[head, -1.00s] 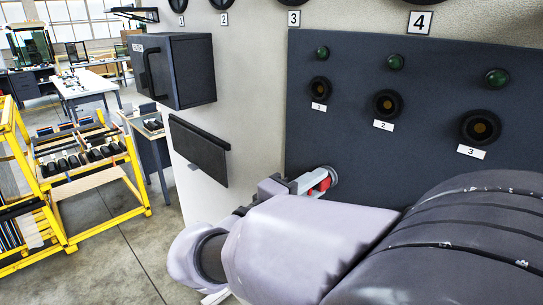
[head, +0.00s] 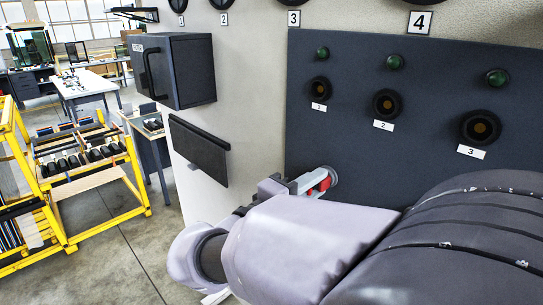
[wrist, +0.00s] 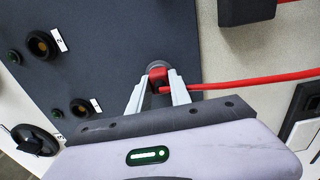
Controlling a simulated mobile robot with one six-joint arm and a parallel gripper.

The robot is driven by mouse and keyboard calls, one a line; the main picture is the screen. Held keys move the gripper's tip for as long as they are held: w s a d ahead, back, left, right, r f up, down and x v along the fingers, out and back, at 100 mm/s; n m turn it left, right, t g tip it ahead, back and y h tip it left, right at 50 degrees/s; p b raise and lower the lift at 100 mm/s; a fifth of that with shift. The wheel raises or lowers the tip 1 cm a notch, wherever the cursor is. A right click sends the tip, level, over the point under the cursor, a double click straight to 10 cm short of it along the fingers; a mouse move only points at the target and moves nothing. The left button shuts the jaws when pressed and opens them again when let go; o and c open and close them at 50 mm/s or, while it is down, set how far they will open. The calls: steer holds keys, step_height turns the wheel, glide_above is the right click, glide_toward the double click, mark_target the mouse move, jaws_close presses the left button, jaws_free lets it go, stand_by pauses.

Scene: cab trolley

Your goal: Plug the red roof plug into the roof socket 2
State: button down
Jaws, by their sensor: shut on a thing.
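The red roof plug (head: 322,184) is low on the dark panel, below socket 1. My gripper (wrist: 158,86) is shut on it, one finger on each side. It also shows in the wrist view (wrist: 158,75), with a red cable running off to the right. A grey round holder (head: 333,174) sits right behind the plug; I cannot tell how deep the plug is in it. Roof socket 2 (head: 385,103) is a black ring with a brownish centre, up and right of the plug, and is empty. It also shows in the wrist view (wrist: 42,45).
Socket 1 (head: 320,89) and socket 3 (head: 480,127) flank socket 2, with green lamps above them. A dark box (head: 180,70) and a black flap (head: 199,150) stick out from the wall at left. A yellow rack (head: 140,190) stands further left on the floor.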

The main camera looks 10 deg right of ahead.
steer(key=shift+s+a, duration=0.1)
steer(key=shift+a, duration=0.05)
steer(key=shift+p+v, duration=0.65)
steer(key=shift+v, duration=2.2)
